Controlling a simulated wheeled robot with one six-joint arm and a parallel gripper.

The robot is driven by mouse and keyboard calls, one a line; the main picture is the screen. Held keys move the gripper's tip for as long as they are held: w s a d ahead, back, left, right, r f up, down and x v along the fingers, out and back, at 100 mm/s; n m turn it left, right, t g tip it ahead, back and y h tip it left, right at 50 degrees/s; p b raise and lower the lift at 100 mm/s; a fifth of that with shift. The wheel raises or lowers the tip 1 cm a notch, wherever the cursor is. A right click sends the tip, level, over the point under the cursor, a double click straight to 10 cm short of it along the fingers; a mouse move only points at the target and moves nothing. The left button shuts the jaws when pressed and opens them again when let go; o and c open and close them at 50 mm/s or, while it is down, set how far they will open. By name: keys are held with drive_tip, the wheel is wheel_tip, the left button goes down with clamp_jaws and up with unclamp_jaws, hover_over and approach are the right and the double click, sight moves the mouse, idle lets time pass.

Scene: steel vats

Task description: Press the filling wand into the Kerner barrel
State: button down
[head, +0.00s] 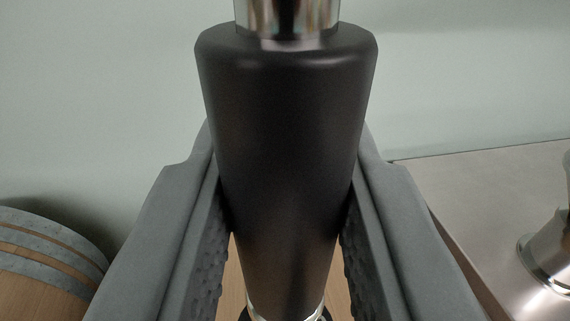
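A dark, nearly black cylinder with a shiny metal collar at its top, which looks like the handle of the filling wand (285,130), fills the middle of the head view. It stands close to upright. My gripper (285,205) has one grey padded finger on each side of it, and both fingers press against the handle. The lower end of the wand is cut off at the bottom edge, where a light metal ring shows. A wooden barrel with grey metal hoops (45,265) is partly in view at the lower left. Whether it is the Kerner barrel cannot be told.
A brown-grey flat surface (480,190) lies at the right, with a shiny metal object (548,255) on it, cut off by the edge. Wood (339,275) shows below between the fingers. A plain pale green wall (100,90) stands behind.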

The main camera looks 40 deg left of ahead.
sight(284, 310)
drive_tip(key=shift+f, duration=1.65)
idle(0.7)
drive_tip(key=c, duration=1.1)
unclamp_jaws()
drive_tip(key=shift+f, duration=0.1)
drive_tip(key=v, duration=1.7)
drive_tip(key=shift+s+d, duration=0.1)
drive_tip(key=shift+s, duration=0.1)
drive_tip(key=s+d+r+m+t+h, duration=0.1)
drive_tip(key=s+d+r+m+h, duration=0.3)
drive_tip(key=d, duration=0.6)
drive_tip(key=s+d+f+t+h, duration=0.1)
drive_tip(key=s+d+t+h, duration=0.1)
drive_tip(key=s+d, duration=0.55)
drive_tip(key=s+d+r+m+t+h, duration=0.1)
drive_tip(key=s+d+r+m+h, duration=0.2)
drive_tip(key=d, duration=0.9)
drive_tip(key=s+d+f+h, duration=0.1)
drive_tip(key=s+d, duration=0.1)
drive_tip(key=s, duration=0.1)
drive_tip(key=s+d+f, duration=0.1)
drive_tip(key=s+d, duration=0.1)
drive_tip(key=s, duration=0.2)
drive_tip(key=s+d+f+m+h, duration=0.1)
drive_tip(key=s+d, duration=0.1)
drive_tip(key=s, duration=0.2)
drive_tip(key=shift+f+h, duration=0.25)
drive_tip(key=shift+h, duration=0.05)
